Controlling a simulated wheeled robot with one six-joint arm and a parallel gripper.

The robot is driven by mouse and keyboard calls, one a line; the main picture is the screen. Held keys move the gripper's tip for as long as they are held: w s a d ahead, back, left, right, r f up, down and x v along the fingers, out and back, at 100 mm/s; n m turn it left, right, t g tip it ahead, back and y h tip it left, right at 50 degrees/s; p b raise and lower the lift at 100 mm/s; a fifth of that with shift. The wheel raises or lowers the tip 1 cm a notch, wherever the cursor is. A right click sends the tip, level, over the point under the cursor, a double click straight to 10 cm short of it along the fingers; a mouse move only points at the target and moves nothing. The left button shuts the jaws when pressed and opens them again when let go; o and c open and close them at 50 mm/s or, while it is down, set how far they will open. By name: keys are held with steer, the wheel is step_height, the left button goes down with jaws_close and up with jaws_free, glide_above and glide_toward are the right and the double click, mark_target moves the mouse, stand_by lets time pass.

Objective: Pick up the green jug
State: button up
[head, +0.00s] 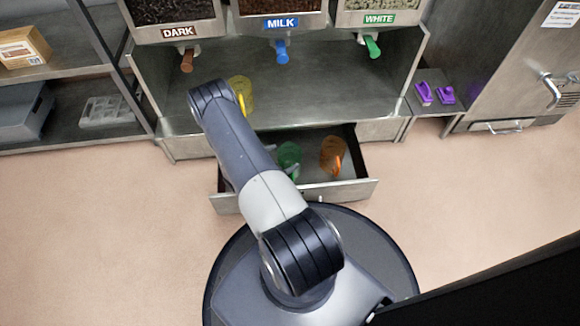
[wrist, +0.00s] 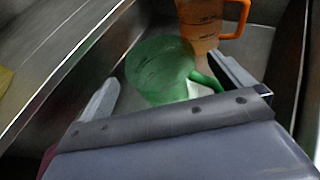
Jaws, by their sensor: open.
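The green jug (head: 288,156) stands in the open drawer (head: 330,190) under the dispensers, left of an orange jug (head: 332,154). My arm hides part of it in the head view. In the wrist view the green jug (wrist: 160,68) is just ahead of my gripper (wrist: 165,90), roughly between its two spread fingers. Its handle points down and right, near the right finger. The fingers are open, and I cannot tell whether either touches the jug.
The orange jug (wrist: 205,22) is close behind the green one, its handle to the right. A yellow jug (head: 241,92) stands on the counter above the drawer, partly behind my arm. The drawer's metal walls are close around. Purple items (head: 435,94) lie on a side shelf.

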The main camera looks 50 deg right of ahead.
mark_target(298, 150)
steer(key=b+x, duration=0.2)
steer(key=x, duration=0.3)
steer(key=shift+w+f+b, duration=0.1)
steer(key=shift+f+b, duration=0.15)
steer(key=shift+b, duration=0.1)
steer(key=shift+c, duration=0.3)
steer(key=c, duration=1.1)
steer(key=shift+c, duration=0.2)
